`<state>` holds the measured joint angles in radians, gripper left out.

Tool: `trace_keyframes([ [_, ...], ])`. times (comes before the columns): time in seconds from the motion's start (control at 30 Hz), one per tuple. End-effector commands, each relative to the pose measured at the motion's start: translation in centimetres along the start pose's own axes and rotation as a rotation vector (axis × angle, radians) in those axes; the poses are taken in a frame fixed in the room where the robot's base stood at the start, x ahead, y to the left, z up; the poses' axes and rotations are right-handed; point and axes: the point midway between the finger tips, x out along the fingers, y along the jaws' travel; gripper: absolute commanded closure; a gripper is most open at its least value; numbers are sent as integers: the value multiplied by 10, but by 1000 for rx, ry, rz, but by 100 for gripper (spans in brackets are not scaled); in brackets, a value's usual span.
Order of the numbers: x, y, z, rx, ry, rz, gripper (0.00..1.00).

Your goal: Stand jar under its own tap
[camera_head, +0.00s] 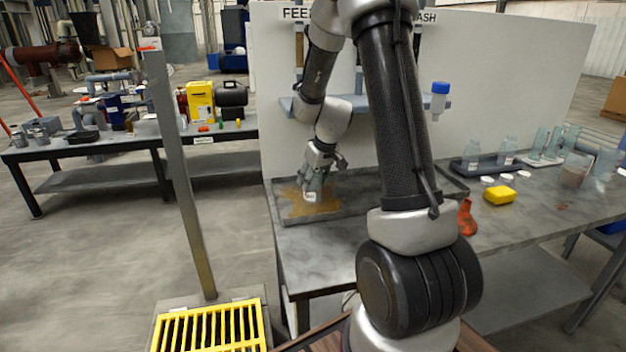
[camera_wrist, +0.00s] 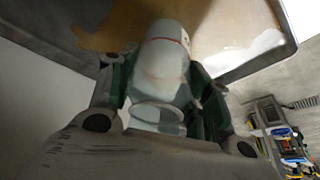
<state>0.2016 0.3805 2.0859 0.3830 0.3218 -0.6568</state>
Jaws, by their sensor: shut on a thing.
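My gripper (camera_head: 318,178) is shut on a clear glass jar (camera_head: 311,187) with a white label too small to read. The jar is over the left part of a shallow grey tray (camera_head: 290,219) with a brown stain; I cannot tell if it touches the tray. In the wrist view the jar (camera_wrist: 158,112) sits between the green-padded fingers (camera_wrist: 165,90). A sign starting "FEE" (camera_head: 293,13) and one ending "ASH" (camera_head: 426,16) are on the white panel. A brownish vertical pipe (camera_head: 299,48) hangs under the left sign. My arm hides the panel's middle and any tap there.
To the right are a tray of glass jars (camera_head: 471,155), a yellow sponge-like block (camera_head: 499,195) and a red-orange object (camera_head: 467,218). A grey post (camera_head: 178,170) and yellow grate (camera_head: 211,327) stand left of the bench.

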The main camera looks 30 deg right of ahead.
Motion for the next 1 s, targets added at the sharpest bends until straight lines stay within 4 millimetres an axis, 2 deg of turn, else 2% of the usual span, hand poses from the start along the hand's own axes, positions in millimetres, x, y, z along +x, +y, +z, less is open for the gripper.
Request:
trace_keyframes([
  [0.1, 2, 0, 1, 0, 0, 0, 75],
  [0.13, 2, 0, 1, 0, 0, 0, 48],
  [0.23, 2, 0, 1, 0, 0, 0, 30],
  [0.57, 1, 0, 1, 0, 0, 0, 30],
  [0.73, -16, 0, 0, -1, 3, 1, 30],
  [1.0, -38, 1, 61, 3, 1, 2, 30],
])
